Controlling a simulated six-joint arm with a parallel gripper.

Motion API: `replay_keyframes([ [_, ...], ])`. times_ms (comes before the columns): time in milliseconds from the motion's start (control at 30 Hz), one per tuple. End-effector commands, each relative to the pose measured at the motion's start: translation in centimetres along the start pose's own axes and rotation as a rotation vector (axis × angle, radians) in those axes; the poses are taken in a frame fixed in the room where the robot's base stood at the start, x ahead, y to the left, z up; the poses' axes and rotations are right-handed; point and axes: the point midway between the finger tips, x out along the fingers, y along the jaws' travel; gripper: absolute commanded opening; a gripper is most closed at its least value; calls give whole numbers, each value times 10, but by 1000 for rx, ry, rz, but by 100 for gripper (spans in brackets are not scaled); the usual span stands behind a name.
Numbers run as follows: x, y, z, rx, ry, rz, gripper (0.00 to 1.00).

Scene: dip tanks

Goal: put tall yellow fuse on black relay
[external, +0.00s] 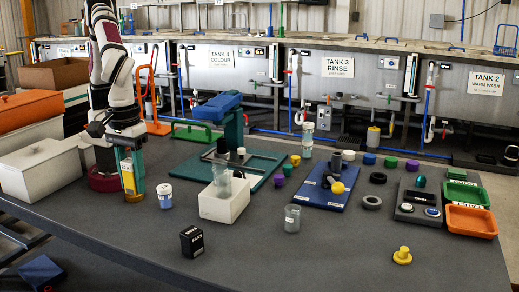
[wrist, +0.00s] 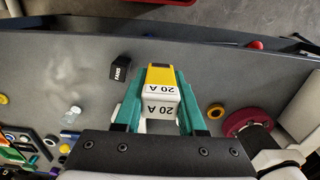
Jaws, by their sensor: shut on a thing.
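The tall yellow fuse (wrist: 160,76) has a yellow end and white faces marked "20 A". My gripper (wrist: 157,108) is shut on it, with teal fingers on both sides. In the external view the fuse (external: 128,176) hangs upright in my gripper (external: 131,172) at the left of the table, near my base. Whether its lower end touches the table is unclear. The black relay (external: 192,241), a small black block with white lettering, stands apart from the fuse near the table's front edge. It also shows in the wrist view (wrist: 119,74), left of the fuse, with nothing on top.
A yellow ring (wrist: 215,110) lies close to my gripper. A yellow knob (external: 402,257) sits at front right. Table around the relay is clear.

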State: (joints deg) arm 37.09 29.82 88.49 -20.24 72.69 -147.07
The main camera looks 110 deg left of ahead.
Motion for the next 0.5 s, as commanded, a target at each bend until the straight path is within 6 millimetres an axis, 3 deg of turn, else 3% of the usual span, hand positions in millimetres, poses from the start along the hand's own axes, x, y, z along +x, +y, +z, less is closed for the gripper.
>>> replay_keyframes([
  [300, 54, 74, -51, -7, 1, -1, 0],
  [500, 76, 92, -64, -3, 1, -2, 0],
])
